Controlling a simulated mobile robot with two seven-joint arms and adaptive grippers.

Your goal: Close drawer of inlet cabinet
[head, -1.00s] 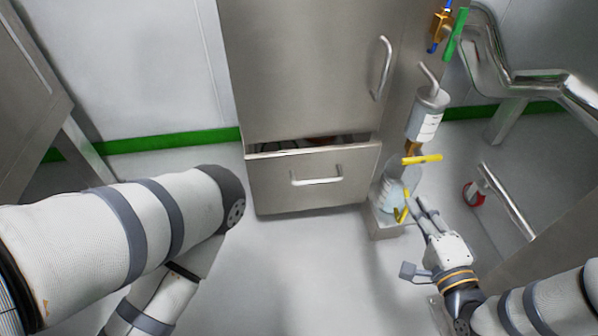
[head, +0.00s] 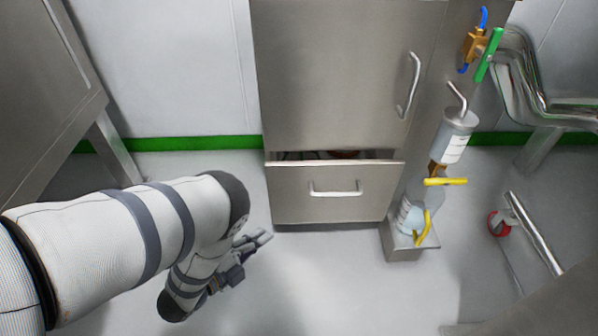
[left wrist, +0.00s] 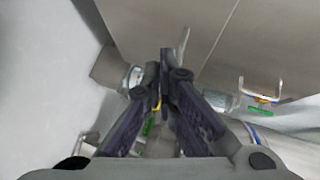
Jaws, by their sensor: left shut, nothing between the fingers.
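The steel inlet cabinet (head: 340,75) stands against the back wall, its upper door shut. Its drawer (head: 295,205) is partly open; a dark gap with some contents shows above its front. The drawer's bar handle (head: 335,191) is on the front's middle. My left gripper (head: 262,239) is shut and empty, low and just left of the drawer front, apart from the handle. In the left wrist view, the shut fingers (left wrist: 165,58) point toward grey cabinet-like panels. My right gripper is out of view.
A bottle (head: 408,215) with yellow handles stands on a small steel ledge (head: 400,252) right of the drawer. Steel pipes (head: 540,105) run further right. A steel frame (head: 112,145) stands at left. The floor before the drawer is clear.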

